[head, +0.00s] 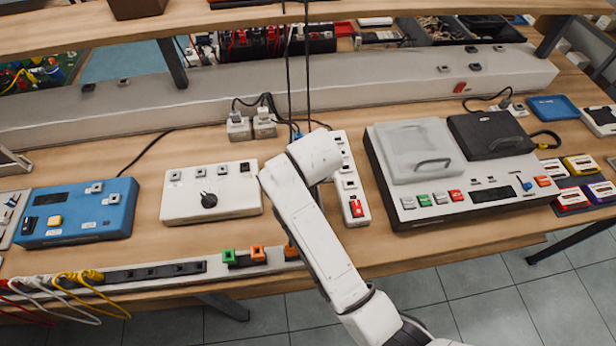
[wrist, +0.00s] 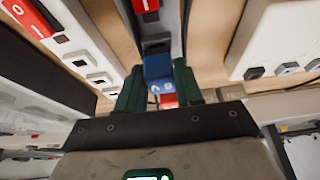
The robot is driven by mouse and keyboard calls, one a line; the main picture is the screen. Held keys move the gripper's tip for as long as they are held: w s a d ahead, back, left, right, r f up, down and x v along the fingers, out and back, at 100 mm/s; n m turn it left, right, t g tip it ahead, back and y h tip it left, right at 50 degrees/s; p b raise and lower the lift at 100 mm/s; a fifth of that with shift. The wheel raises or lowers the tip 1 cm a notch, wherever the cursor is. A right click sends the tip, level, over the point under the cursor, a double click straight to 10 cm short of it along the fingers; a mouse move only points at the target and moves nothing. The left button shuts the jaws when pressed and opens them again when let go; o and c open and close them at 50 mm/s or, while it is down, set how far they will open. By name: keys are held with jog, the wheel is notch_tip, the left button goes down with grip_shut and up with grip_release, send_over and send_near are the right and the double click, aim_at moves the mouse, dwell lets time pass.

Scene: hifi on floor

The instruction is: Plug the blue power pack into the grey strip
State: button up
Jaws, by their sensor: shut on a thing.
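The blue power pack (wrist: 158,66) is held between the dark green fingers of my gripper (wrist: 158,88) in the wrist view. It has a red and white part at its near end. The grey strip (wrist: 172,18) runs away beyond it, with a red switch on it. The pack overlaps the strip's near part in this view; I cannot tell whether it is seated or only above it. In the head view a small blue patch (head: 298,137) shows beside my arm. There my arm hides the grey strip and my fingers.
A white strip with a red switch (head: 357,208) lies right of my arm. A white box with a black knob (head: 208,198) lies left. White adapters (head: 238,128) with black cables stand behind. A large white-lidded device (head: 418,150) is farther right.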

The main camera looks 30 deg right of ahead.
jog(key=shift+f, duration=0.35)
dwell(0.4)
jog(key=shift+f+p, duration=0.25)
jog(key=shift+p, duration=0.35)
dwell(3.0)
jog(key=o, duration=1.1)
jog(key=shift+c, duration=0.2)
jog(key=w+p+v, duration=0.2)
jog(key=p+v, duration=0.1)
jog(key=v, duration=1.3)
jog(key=shift+d+r+p, duration=0.3)
jog(key=shift+r+p, duration=0.05)
jog(key=shift+r, duration=0.25)
jog(key=shift+s, duration=0.1)
